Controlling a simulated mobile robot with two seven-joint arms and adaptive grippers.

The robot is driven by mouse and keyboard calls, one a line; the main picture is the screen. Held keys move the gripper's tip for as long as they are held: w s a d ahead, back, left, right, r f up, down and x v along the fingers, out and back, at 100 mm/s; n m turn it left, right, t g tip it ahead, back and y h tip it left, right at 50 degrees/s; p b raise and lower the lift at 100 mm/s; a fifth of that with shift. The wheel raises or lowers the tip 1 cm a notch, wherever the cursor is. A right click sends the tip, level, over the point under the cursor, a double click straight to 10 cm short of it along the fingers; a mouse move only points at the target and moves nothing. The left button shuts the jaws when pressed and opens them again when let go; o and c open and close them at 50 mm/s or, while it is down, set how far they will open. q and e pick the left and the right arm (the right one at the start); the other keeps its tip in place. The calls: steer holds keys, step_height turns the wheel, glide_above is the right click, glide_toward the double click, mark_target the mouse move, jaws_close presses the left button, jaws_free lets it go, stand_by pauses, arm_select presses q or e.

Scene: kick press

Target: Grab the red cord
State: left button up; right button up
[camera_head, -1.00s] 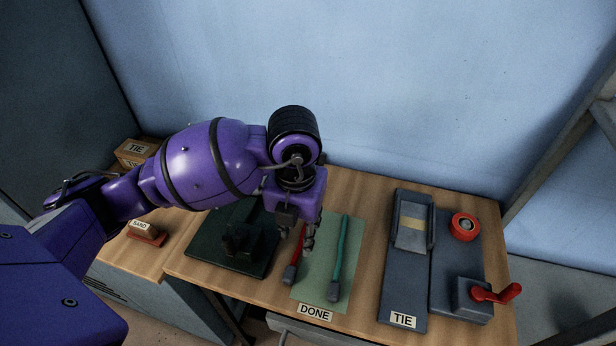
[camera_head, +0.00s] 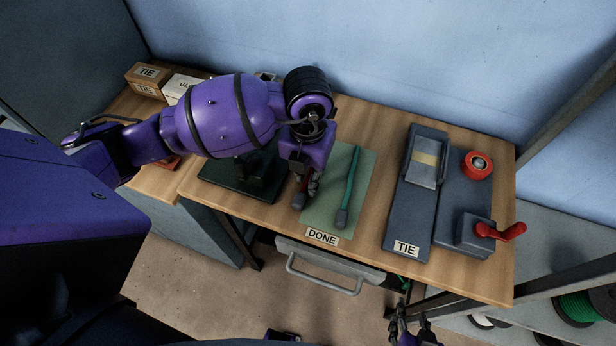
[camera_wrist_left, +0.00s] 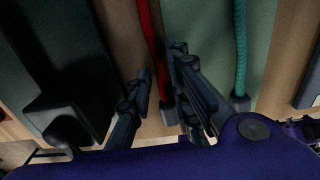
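The left arm hides the cord's upper part in the head view. My right gripper (camera_head: 411,318) is open and empty, low in front of the table.
A dark green press (camera_head: 240,180) stands left of the mat. A grey TIE board (camera_head: 408,210), a red tape roll (camera_head: 476,165) and a red-handled crank (camera_head: 500,231) are on the right. A drawer handle (camera_head: 325,284) juts out below the table's front edge.

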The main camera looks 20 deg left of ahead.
arm_select(q)
steer(key=shift+c, duration=1.4)
jaws_close()
arm_select(e)
steer(key=shift+s+d+f, duration=0.1)
steer(key=shift+s+f, duration=0.15)
steer(key=shift+s, duration=0.1)
arm_select(q)
steer(key=shift+r, duration=0.15)
arm_select(e)
steer(key=shift+d, duration=0.1)
